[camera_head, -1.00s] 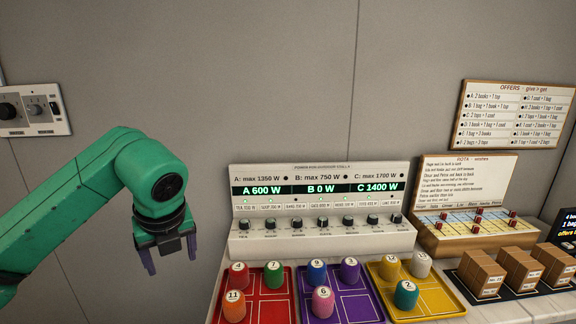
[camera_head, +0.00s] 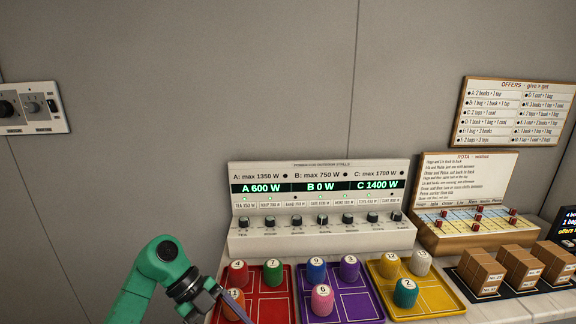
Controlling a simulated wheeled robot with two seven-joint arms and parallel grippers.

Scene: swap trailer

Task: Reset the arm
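My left arm is green and comes in from the bottom left of the head view. Its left gripper (camera_head: 212,300) is at the bottom edge, beside the red tray (camera_head: 268,310) and close to the orange peg 11. Only part of a purple finger shows, so I cannot tell whether it is open or holding something. My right gripper is not in view.
A power panel (camera_head: 320,178) stands on the counter, reading A 600 W, B 0 W, C 1400 W. Red, purple (camera_head: 372,305) and yellow (camera_head: 436,298) trays hold numbered pegs. Brown boxes (camera_head: 482,272) and a notes board (camera_head: 466,180) stand right. The left wall is free below the switch plate (camera_head: 32,108).

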